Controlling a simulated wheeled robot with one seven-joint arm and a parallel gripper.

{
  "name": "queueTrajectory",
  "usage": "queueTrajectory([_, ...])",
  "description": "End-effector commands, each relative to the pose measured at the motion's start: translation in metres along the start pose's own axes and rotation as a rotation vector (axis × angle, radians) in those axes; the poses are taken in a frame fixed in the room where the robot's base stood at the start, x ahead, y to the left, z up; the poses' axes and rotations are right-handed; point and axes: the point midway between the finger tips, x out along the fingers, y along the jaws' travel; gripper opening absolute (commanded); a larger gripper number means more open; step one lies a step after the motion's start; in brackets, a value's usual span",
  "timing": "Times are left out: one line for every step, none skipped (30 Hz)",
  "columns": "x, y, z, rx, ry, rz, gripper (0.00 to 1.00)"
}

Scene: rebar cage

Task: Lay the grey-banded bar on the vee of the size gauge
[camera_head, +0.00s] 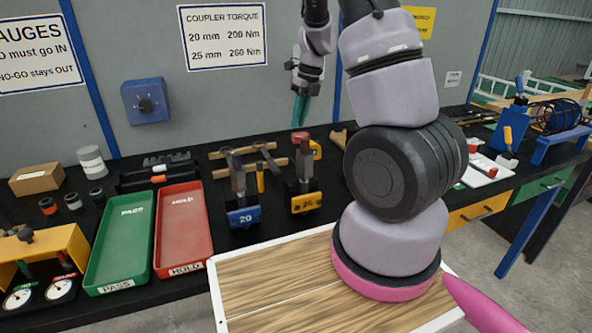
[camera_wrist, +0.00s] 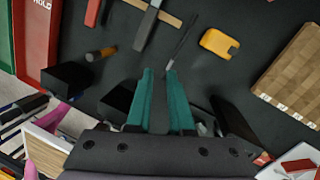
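My gripper (camera_head: 300,108) hangs fingers-down over the back of the black bench, in front of the grey wall. In the wrist view its two teal fingers (camera_wrist: 159,72) stand apart with a narrow gap and no bar visible between them. I cannot make out the grey-banded bar for certain in either view. I cannot tell for certain which thing is the size gauge; a yellow housing with two dials (camera_head: 45,245) stands at the left, partly cut off. My arm hides part of the bench.
Green PASS (camera_head: 122,238) and red HOLD (camera_head: 183,225) trays lie at left. Blue "20" (camera_head: 243,217) and yellow (camera_head: 306,203) blocks with upright tools stand mid-bench. The wrist view shows a yellow case (camera_wrist: 219,43), thin rod (camera_wrist: 182,42) and wooden block (camera_wrist: 292,75).

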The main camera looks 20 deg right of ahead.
Motion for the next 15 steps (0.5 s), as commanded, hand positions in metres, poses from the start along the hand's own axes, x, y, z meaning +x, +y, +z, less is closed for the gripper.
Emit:
queueTrajectory([0.017,-0.01,0.0,0.087,0.03,-0.015,0.2])
queueTrajectory([0.024,-0.015,-0.001,0.136,0.04,-0.024,0.2])
queueTrajectory([0.031,-0.021,-0.001,0.194,0.053,-0.035,0.2])
queueTrajectory([0.036,-0.025,-0.001,0.231,0.06,-0.043,0.2])
queueTrajectory([0.04,-0.028,-0.001,0.262,0.065,-0.05,0.2])
queueTrajectory([0.045,-0.031,-0.001,0.296,0.071,-0.057,0.2])
queueTrajectory([0.047,-0.033,-0.002,0.315,0.074,-0.062,0.2])
queueTrajectory([0.049,-0.035,-0.002,0.331,0.076,-0.066,0.2])
queueTrajectory([0.053,-0.036,-0.003,0.344,0.079,-0.069,0.2])
queueTrajectory([0.057,-0.037,-0.003,0.351,0.081,-0.071,0.2])
queueTrajectory([0.06,-0.037,-0.003,0.355,0.081,-0.071,0.2])
queueTrajectory([0.066,-0.038,-0.004,0.356,0.082,-0.071,0.2])
queueTrajectory([0.071,-0.038,-0.005,0.357,0.082,-0.07,0.2])
queueTrajectory([0.076,-0.039,-0.005,0.358,0.082,-0.071,0.2])
queueTrajectory([0.083,-0.039,-0.006,0.358,0.082,-0.07,0.2])
